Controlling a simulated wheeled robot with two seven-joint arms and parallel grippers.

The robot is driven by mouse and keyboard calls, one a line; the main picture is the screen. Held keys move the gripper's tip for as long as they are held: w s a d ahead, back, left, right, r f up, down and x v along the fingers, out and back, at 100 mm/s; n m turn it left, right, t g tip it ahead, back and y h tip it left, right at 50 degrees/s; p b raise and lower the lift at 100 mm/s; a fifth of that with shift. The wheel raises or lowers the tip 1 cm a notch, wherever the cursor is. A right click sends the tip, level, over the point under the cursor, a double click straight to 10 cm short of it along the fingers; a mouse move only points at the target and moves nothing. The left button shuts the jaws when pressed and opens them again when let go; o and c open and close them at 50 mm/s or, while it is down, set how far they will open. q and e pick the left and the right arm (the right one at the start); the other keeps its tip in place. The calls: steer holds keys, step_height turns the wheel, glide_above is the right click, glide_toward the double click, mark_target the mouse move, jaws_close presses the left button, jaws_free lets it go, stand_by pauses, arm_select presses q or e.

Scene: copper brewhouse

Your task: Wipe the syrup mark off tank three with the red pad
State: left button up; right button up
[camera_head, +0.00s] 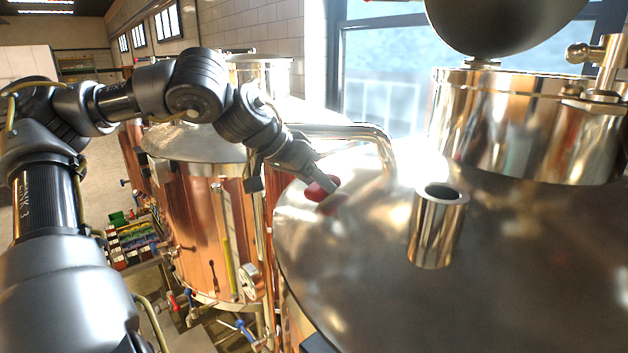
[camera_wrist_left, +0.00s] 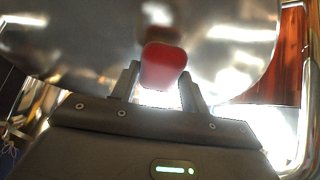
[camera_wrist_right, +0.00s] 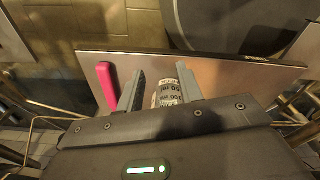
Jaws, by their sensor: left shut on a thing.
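My left gripper (camera_head: 312,178) is shut on the red pad (camera_head: 322,188). The pad is at the left part of the large shiny tank top (camera_head: 345,285). In the left wrist view, the pad (camera_wrist_left: 163,67) sits between the fingertips in front of the curved metal, with a blurred red reflection beyond it. I cannot tell whether the pad touches the metal. No tank number is readable, and I cannot make out the syrup mark. My right gripper (camera_wrist_right: 160,88) shows only in its wrist view. Its fingers stand apart, with a pale cylinder with printed text (camera_wrist_right: 167,93) showing between them.
A short open pipe (camera_head: 436,235) rises from the tank top, with a copper-coloured neck (camera_head: 520,120) behind it. A bent pipe (camera_head: 375,140) passes close to my left gripper. Another copper tank (camera_head: 205,235) stands to the left. A pink-handled metal panel (camera_wrist_right: 215,75) lies beyond my right gripper.

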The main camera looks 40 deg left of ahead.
arm_select(q)
steer(key=shift+w+d+f+b, duration=0.1)
steer(key=shift+f+b, duration=0.2)
steer(key=shift+f, duration=0.05)
steer(key=shift+s+f+b, duration=0.2)
steer(key=shift+s+b, duration=0.1)
steer(key=shift+s, duration=0.35)
steer(key=shift+s+f, duration=0.1)
steer(key=shift+s, duration=0.45)
steer(key=shift+w, duration=0.15)
